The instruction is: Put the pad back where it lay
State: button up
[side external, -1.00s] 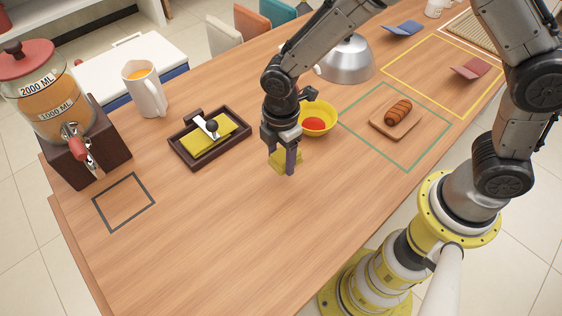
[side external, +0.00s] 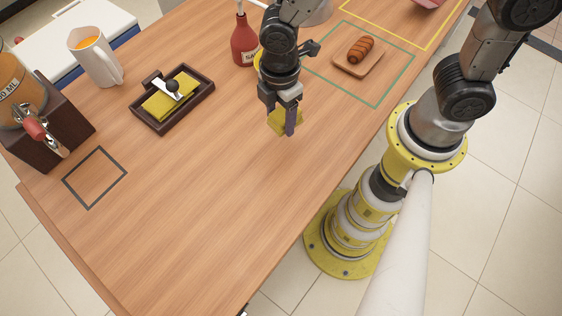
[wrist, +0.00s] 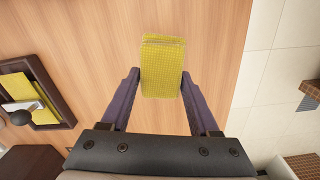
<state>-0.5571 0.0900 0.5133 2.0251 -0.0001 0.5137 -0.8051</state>
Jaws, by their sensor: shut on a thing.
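A yellow textured pad (wrist: 162,65) is between my gripper's fingertips in the wrist view. In the side external view this pad (side external: 283,124) shows partly behind the fingers. My gripper (side external: 280,118) is shut on it, pointing down over the wooden table, near its front edge. I cannot tell whether the pad touches the table. A dark tray (side external: 208,93) to the left holds more yellow pad material (side external: 170,100) under a metal arm with a black knob. The tray also shows at the left of the wrist view (wrist: 58,92).
A black square outline (side external: 95,178) is on the table at left. A cutting board with a sausage (side external: 360,50) lies inside a green outline at right. A red bottle (side external: 244,42) stands behind my gripper, a white pitcher (side external: 97,60) at far left. The front middle of the table is clear.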

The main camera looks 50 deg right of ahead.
jog(key=s+d+r+n, duration=0.1)
jog(key=s+r, duration=0.1)
jog(key=s, duration=0.6)
jog(key=s+d+r+n, duration=0.1)
jog(key=s+d+r, duration=0.1)
jog(key=s, duration=0.5)
send_over(282, 192)
jog(key=f, duration=0.8)
jog(key=shift+s+d+f, duration=0.1)
jog(key=shift+d+f, duration=0.1)
jog(key=shift+f, duration=0.2)
jog(key=shift+a+f, duration=0.15)
jog(key=shift+f, duration=1.6)
jog(key=shift+f, duration=0.15)
jog(key=o, duration=1.2)
notch_tip(282, 192, up, 12)
jog(key=shift+r, duration=0.25)
